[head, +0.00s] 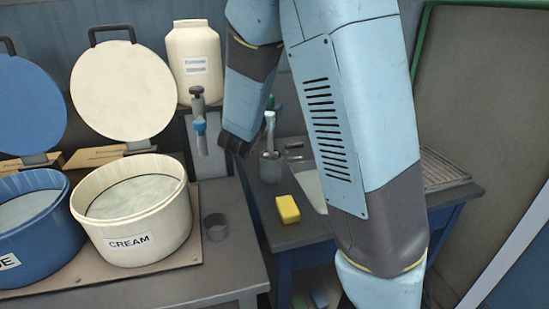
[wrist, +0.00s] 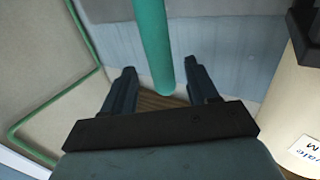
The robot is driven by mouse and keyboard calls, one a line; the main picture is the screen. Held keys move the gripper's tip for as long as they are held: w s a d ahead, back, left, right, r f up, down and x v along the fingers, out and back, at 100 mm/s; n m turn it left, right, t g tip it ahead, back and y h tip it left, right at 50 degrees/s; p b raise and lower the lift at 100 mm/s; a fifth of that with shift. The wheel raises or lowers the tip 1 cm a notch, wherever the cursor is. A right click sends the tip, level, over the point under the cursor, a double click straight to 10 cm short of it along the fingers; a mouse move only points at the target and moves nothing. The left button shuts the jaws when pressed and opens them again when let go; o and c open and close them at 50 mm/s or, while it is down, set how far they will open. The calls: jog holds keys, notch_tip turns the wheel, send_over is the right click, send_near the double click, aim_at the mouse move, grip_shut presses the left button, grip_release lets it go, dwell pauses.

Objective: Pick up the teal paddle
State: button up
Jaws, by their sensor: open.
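The teal paddle (wrist: 152,45) shows in the wrist view as a plain round teal rod. It comes in from the top edge and ends between the fingers of my gripper (wrist: 161,68). The fingers are open, with a gap visible on both sides of the rod. In the head view my gripper (head: 236,146) is left of a grey cup (head: 270,168) on the sink table. A small teal piece (head: 270,101) shows above that cup, behind a pale blue-white handle (head: 269,122). The arm hides part of this area.
A yellow sponge (head: 288,209) lies in front of the cup, beside the sink (head: 311,188). At left stand an open cream tub (head: 140,238) and a blue tub (head: 42,243). A green-edged panel (head: 490,90) stands at right.

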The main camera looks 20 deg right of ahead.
jog(key=x, duration=0.5)
jog(key=shift+a+f, duration=0.15)
jog(key=shift+f, duration=0.15)
jog(key=c, duration=1)
jog(key=shift+r, duration=0.1)
